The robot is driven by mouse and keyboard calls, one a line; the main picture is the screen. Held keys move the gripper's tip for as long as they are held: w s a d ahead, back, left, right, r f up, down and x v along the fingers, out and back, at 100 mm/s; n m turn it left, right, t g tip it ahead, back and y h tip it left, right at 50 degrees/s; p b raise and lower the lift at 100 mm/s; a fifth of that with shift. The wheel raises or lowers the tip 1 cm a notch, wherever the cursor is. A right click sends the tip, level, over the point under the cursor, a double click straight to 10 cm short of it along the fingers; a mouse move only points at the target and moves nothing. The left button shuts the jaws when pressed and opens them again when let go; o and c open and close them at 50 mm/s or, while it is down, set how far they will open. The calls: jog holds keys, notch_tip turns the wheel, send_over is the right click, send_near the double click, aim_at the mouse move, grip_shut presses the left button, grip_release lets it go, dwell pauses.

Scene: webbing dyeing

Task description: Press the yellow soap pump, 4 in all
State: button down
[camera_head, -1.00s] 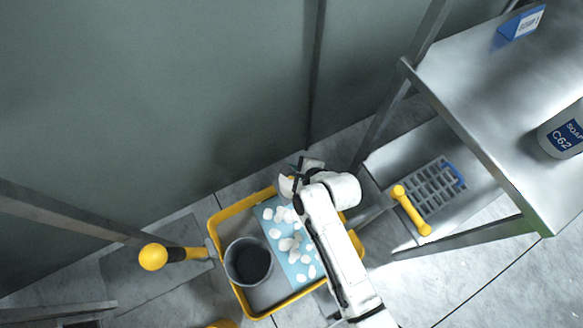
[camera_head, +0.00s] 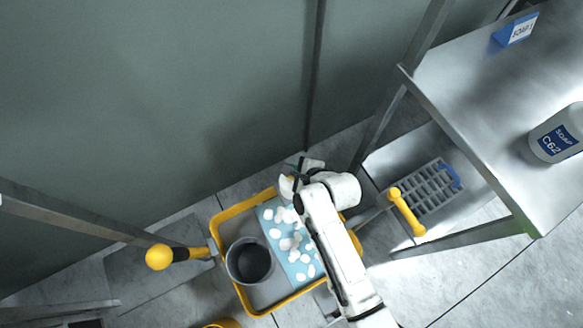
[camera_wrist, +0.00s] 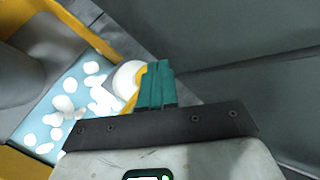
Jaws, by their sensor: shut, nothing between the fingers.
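No yellow soap pump can be made out for certain. A white bottle (camera_head: 556,137) with a blue label reading SOAP C62 stands on the metal table at the right edge, its top end cut off by the frame. My gripper (camera_head: 298,167) is far to the left of it, over the far rim of the yellow tray. In the wrist view, my gripper's teal fingers (camera_wrist: 157,84) are shut together and empty. A round white thing (camera_wrist: 127,78) shows just beyond them; I cannot tell what it is.
The yellow tray (camera_head: 233,211) holds a dark grey pot (camera_head: 232,262) and a blue sheet with several white pieces. Yellow-knobbed handles (camera_head: 158,257) flank it. The metal table (camera_head: 470,80) carries a blue sign (camera_head: 515,31); a grey rack (camera_head: 430,190) sits below.

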jog(key=shift+r, duration=0.3)
notch_tip(320, 180, up, 5)
jog(key=p, duration=0.5)
jog(key=shift+p, duration=0.3)
jog(key=shift+f, duration=0.1)
dwell(2.2)
jog(key=shift+r, duration=1.95)
jog(key=shift+f, duration=0.1)
notch_tip(320, 180, down, 7)
jog(key=b, duration=0.7)
jog(key=shift+r, duration=0.2)
jog(key=shift+f+b, duration=0.6)
jog(key=shift+f, duration=0.45)
